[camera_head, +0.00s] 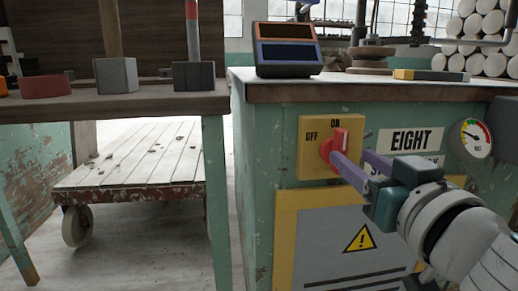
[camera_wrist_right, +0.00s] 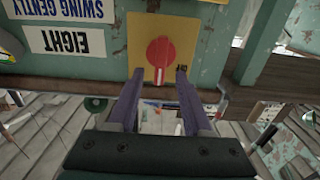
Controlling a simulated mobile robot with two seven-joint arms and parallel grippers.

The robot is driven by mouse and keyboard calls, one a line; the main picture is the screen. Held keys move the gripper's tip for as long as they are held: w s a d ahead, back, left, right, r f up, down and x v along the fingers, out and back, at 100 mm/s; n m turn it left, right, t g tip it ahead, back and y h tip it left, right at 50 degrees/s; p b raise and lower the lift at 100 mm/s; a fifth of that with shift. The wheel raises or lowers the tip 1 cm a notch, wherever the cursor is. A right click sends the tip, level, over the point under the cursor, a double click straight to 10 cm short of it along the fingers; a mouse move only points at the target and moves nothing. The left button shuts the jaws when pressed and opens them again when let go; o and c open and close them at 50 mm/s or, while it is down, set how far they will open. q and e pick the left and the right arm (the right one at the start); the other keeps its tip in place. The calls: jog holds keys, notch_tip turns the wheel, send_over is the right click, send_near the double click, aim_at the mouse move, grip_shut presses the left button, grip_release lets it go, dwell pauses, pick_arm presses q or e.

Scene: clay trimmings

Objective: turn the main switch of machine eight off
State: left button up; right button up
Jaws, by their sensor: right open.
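The main switch is a red rotary knob (camera_head: 338,139) on a yellow plate (camera_head: 309,162) on the green machine front, beside the EIGHT label (camera_head: 410,139). The plate reads OFF at the left and ON at the top. The knob's white line stands close to upright, toward ON. My right gripper (camera_head: 350,161) is open, with its purple fingers reaching toward the knob from the right. In the right wrist view, the knob (camera_wrist_right: 160,57) appears upside down, centred between and just beyond the open fingertips (camera_wrist_right: 158,80). Contact is not visible. My left gripper is out of view.
A pressure gauge (camera_head: 470,138) is right of the label. A warning panel (camera_head: 345,240) is below the switch. The machine top (camera_head: 360,91) overhangs the plate and carries a dark display box (camera_head: 287,52). A low wooden cart (camera_head: 135,160) stands at the left.

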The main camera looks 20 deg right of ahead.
aim_at(344, 151)
jog(key=shift+x, duration=2.05)
jog(key=shift+c, duration=0.2)
grip_shut()
